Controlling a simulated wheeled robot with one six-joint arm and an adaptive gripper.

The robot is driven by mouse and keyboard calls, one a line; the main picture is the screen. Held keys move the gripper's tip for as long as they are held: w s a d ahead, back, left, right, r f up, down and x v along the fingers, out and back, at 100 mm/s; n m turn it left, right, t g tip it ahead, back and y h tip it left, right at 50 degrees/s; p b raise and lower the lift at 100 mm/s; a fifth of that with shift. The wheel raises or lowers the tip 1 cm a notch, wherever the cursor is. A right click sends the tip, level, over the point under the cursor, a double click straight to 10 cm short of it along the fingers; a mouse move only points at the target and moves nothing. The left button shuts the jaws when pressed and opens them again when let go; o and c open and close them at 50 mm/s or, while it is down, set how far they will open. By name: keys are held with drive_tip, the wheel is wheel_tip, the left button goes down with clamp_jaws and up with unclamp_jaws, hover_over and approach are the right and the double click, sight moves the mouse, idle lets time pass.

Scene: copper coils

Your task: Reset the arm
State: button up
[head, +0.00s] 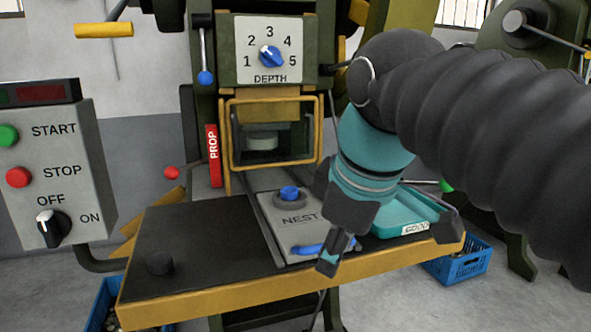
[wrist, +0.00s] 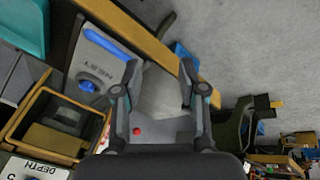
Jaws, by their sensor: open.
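My gripper (head: 333,255) hangs at the end of my arm, in front of the press, over the front right part of the press table. The gripper is open and empty. My dark ribbed arm reaches in from the right in the head view, bent downward at the teal wrist, and hides part of the press's right side.
The grey NEST plate (head: 298,237) with blue knob and handle lies close behind the gripper. The teal GOOD tray (head: 405,212) is right of it. The black table (head: 205,235) has a yellow front edge (head: 200,304). A control box (head: 52,170) stands left. Blue crates (head: 462,262) sit below.

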drive_tip(key=s+d+f+m+p, duration=0.1)
drive_tip(key=s+d+f+m, duration=0.1)
drive_tip(key=d+f+m, duration=0.3)
drive_tip(key=s+d+f+m+t+h+p, duration=0.1)
drive_tip(key=d+f+m, duration=0.4)
drive_tip(key=f, duration=0.7)
drive_tip(key=shift+s+d+f+m+h, duration=0.25)
drive_tip(key=shift+s+m, duration=0.55)
drive_tip(key=shift+m, duration=0.4)
